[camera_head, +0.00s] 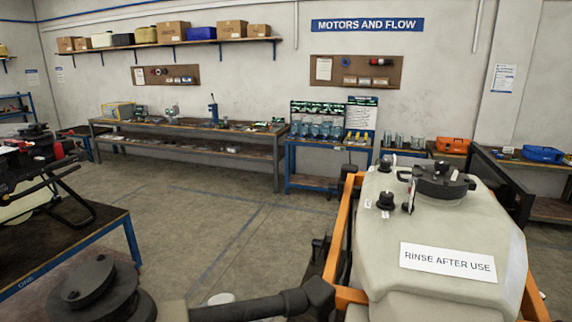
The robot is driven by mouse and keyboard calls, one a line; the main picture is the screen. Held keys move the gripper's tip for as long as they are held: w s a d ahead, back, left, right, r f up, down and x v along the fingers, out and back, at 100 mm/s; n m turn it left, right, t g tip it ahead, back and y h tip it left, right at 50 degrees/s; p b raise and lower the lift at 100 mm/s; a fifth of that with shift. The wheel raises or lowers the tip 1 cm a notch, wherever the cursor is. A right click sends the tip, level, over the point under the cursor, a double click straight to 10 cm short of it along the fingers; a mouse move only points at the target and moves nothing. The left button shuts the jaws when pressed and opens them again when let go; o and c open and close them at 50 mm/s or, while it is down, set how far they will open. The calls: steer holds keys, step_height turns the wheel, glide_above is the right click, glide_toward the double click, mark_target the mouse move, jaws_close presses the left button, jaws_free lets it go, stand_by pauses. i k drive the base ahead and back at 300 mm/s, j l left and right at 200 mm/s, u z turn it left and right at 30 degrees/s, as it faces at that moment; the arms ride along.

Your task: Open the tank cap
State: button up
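The tank (445,225) is a large pale, off-white body at the right of the head view, held in an orange frame (341,232). Its tank cap (440,181) is a round black lid with grips on its rim, seated on top of the tank. I cannot tell how tightly it is fastened. Two small black knobs (386,201) stand on the tank left of the cap. A white label reading "RINSE AFTER USE" (447,262) is on the near face. My gripper is not in view, and nothing is seen touching the cap.
A dark round part (98,290) and a dark tube (270,305) cross the near edge; I cannot tell what they belong to. A blue-framed table (90,250) stands at the left. Workbenches (190,136) line the back wall. Open floor (215,205) lies between.

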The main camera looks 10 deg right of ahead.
mark_target(453, 185)
steer(key=j+u, duration=0.1)
steer(key=j, duration=1.5)
